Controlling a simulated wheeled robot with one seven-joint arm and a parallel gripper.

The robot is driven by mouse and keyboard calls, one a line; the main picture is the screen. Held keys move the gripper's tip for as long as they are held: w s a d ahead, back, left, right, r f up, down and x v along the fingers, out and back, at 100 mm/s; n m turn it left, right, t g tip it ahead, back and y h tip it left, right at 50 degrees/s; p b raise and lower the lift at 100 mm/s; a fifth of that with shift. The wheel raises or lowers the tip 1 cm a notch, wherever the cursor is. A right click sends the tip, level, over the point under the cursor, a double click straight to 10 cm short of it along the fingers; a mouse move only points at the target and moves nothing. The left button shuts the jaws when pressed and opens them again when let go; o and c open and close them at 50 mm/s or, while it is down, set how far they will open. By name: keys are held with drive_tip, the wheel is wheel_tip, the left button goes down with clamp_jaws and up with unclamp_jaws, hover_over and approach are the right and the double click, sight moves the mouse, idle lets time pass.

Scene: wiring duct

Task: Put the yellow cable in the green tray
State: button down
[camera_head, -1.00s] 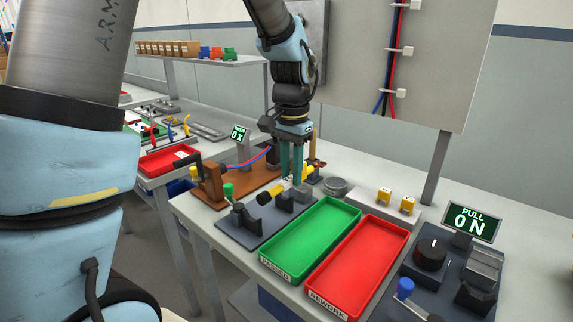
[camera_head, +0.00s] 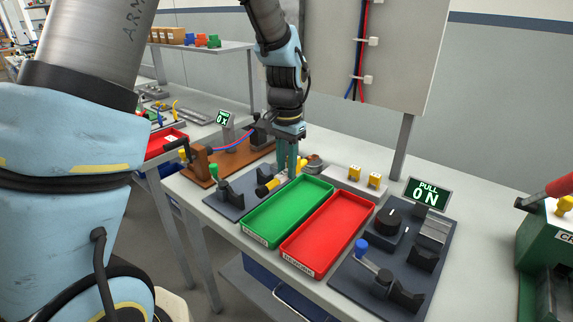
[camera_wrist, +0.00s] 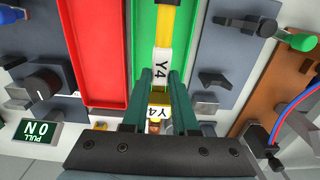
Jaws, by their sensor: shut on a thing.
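My gripper (camera_head: 287,174) is shut on the yellow cable (camera_head: 266,188), with its fingers pointing down. In the wrist view the cable (camera_wrist: 164,28) runs away from between the fingers (camera_wrist: 164,95), with white bands marked Y4. The green tray (camera_head: 290,213) is empty and labelled at its front end. In the head view my gripper is near the tray's back left corner, with the cable beside the dark fixture. In the wrist view the cable overlaps the green tray (camera_wrist: 145,50). Its exact height above the tray is hard to tell.
A red tray (camera_head: 332,235) lies right of the green one. A dark clamp fixture (camera_head: 238,196) stands left of it. Two yellow parts (camera_head: 365,176) sit on a block behind. A dark panel with a knob (camera_head: 388,222) and a PULL ON display (camera_head: 428,194) are on the right.

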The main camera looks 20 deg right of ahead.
drive_tip(key=shift+f+b, duration=1.95)
drive_tip(key=shift+f, duration=1.5)
drive_tip(key=c, duration=0.6)
unclamp_jaws()
drive_tip(key=shift+r, duration=0.1)
wheel_tip(320, 180, up, 11)
drive_tip(key=shift+f+b, duration=0.15)
drive_tip(key=shift+b, duration=0.85)
